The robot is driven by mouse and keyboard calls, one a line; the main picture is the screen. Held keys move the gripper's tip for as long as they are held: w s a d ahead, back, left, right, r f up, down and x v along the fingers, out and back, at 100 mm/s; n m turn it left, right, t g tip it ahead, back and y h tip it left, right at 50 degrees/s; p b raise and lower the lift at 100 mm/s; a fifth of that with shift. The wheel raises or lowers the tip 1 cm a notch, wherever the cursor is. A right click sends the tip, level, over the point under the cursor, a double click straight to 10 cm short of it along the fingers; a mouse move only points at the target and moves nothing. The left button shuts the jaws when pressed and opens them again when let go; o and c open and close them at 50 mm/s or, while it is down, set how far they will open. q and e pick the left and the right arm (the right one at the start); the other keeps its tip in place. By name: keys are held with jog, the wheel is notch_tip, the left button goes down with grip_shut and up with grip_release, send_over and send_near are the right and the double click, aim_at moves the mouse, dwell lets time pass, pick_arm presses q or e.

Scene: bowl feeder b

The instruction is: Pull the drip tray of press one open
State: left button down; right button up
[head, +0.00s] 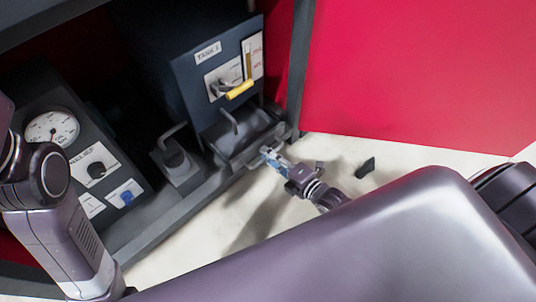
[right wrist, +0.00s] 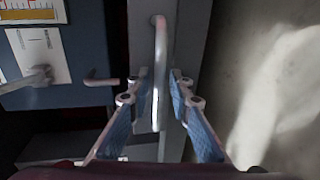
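The drip tray (head: 247,142) is a dark grey open bin low in the cabinet, under a dark blue panel (head: 205,85) whose label seems to read "TANK 1". In the right wrist view, a pale upright bar handle (right wrist: 160,60) stands on a grey front. My right gripper (head: 268,153) is at the tray's front edge. In the right wrist view its two blue-padded fingers (right wrist: 160,92) are spread on either side of the bar, with gaps visible. The tray's handle is hidden by the gripper in the head view. My left gripper is out of view.
A yellow-tipped lever (head: 239,90) is on the panel above the tray. A gauge (head: 52,128) and knobs are on a grey box at left. A red panel (head: 420,70) stands at right. Pale floor (head: 215,235) lies in front; a small black object (head: 366,167) is there.

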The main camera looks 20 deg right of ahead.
jog(key=shift+s, duration=0.1)
jog(key=v, duration=1.2)
dwell(0.5)
